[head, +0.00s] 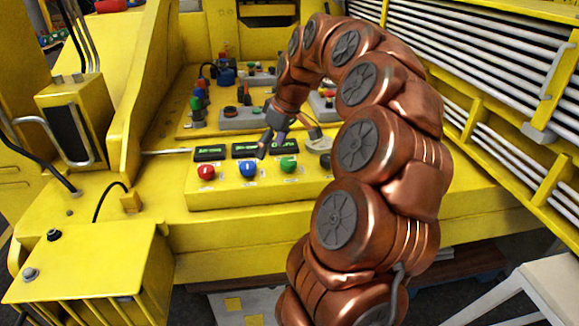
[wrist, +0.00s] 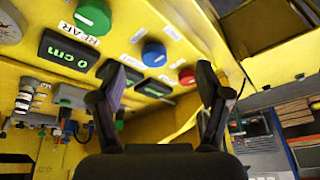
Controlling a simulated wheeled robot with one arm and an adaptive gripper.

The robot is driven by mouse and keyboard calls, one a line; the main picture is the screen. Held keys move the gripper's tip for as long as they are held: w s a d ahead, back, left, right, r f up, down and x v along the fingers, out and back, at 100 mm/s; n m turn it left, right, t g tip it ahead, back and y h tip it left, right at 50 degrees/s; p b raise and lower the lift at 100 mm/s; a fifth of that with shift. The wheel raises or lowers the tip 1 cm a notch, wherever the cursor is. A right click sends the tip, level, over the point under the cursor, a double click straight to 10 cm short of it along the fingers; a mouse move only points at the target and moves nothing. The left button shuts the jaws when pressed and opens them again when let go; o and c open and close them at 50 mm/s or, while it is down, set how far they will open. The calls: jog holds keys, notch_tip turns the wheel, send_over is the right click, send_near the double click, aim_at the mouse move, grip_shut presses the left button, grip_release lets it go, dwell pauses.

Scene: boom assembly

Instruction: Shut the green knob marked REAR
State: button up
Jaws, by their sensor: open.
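The green knob (head: 288,164) stands on the front face of the yellow control panel, right of the blue and red knobs. In the wrist view the green knob (wrist: 93,17) is at the top left, beside a label that reads REAR. My gripper (head: 289,143) is over the panel's displays, just above and behind the row of knobs. In the wrist view my gripper (wrist: 162,72) has its fingers spread with nothing between them. The green knob lies outside the fingers, beyond the left one, apart from it.
The blue knob (head: 247,169) and red knob (head: 206,171) are left of the green one. A display (wrist: 68,52) reads 0 cm. Control boxes (head: 241,118) with levers stand behind.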

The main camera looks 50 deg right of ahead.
send_near(289, 161)
jog(key=f, duration=0.1)
jog(key=shift+m+t+h, duration=0.3)
jog(key=shift+h, duration=0.1)
jog(key=shift+a+p+x, duration=0.2)
jog(key=shift+p+x, duration=0.2)
jog(key=shift+x, duration=1.65)
jog(key=shift+a+p+x, duration=0.2)
jog(key=shift+p+x, duration=0.2)
jog(key=shift+x, duration=1.65)
jog(key=c, duration=1.2)
